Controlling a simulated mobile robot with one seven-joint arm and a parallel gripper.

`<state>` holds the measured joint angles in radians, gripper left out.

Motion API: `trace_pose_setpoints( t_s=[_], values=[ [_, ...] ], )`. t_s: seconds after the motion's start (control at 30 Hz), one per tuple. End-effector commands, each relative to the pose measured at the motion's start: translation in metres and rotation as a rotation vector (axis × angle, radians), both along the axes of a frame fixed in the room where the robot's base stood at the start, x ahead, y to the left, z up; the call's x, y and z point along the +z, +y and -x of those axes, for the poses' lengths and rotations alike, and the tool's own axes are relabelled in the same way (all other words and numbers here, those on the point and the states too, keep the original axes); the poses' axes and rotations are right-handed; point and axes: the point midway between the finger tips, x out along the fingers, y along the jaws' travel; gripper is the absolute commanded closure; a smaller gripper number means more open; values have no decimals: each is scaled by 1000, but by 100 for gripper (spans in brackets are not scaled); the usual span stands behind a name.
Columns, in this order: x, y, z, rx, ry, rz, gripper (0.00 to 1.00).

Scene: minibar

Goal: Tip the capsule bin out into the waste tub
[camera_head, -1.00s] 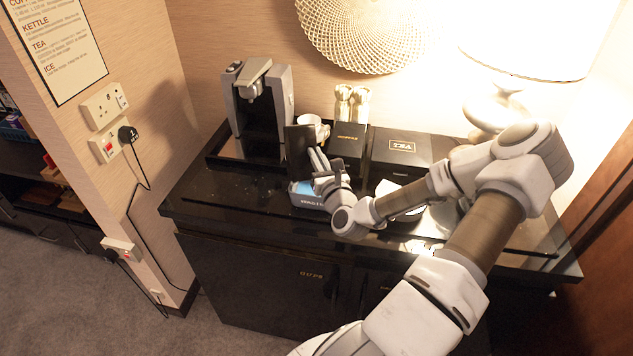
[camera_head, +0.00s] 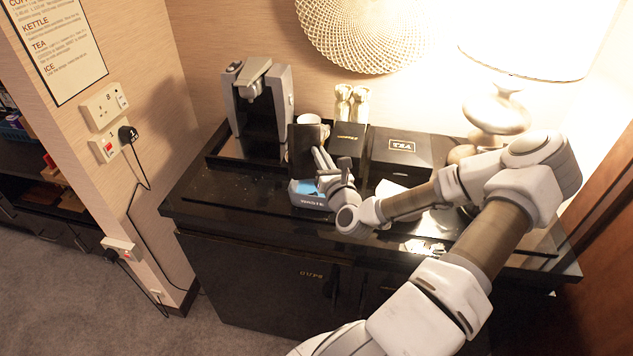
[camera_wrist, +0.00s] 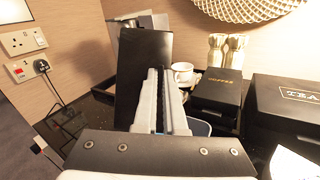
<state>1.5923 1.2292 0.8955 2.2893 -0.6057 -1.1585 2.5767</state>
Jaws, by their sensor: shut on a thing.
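The capsule bin (camera_head: 301,146) is a dark, flat-sided box held up on edge above the worktop. My gripper (camera_head: 322,160) is shut on it. In the wrist view the bin (camera_wrist: 144,70) is a tall black panel just beyond the fingers (camera_wrist: 159,80). The waste tub (camera_head: 312,202) is a low grey tub with a blue inside and white lettering on its front. It stands on the worktop directly below the bin and gripper. In the wrist view its blue-rimmed edge (camera_wrist: 200,127) shows partly behind the fingers. The bin's opening and contents are hidden.
The coffee machine (camera_head: 262,108) stands on a black tray behind left. A white cup (camera_head: 308,119), a coffee box (camera_head: 347,141), gold-topped shakers (camera_head: 351,103) and a tea box (camera_head: 401,150) are close behind. A lamp (camera_head: 497,115) stands right. The worktop's front left is clear.

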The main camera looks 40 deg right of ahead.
Motion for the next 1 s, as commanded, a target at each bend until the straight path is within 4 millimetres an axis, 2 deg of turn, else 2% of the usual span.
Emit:
trace_pose_setpoints(
  t_s=[1.0],
  values=[
    [0,-8,3,0,-27,-74,100]
  ],
)
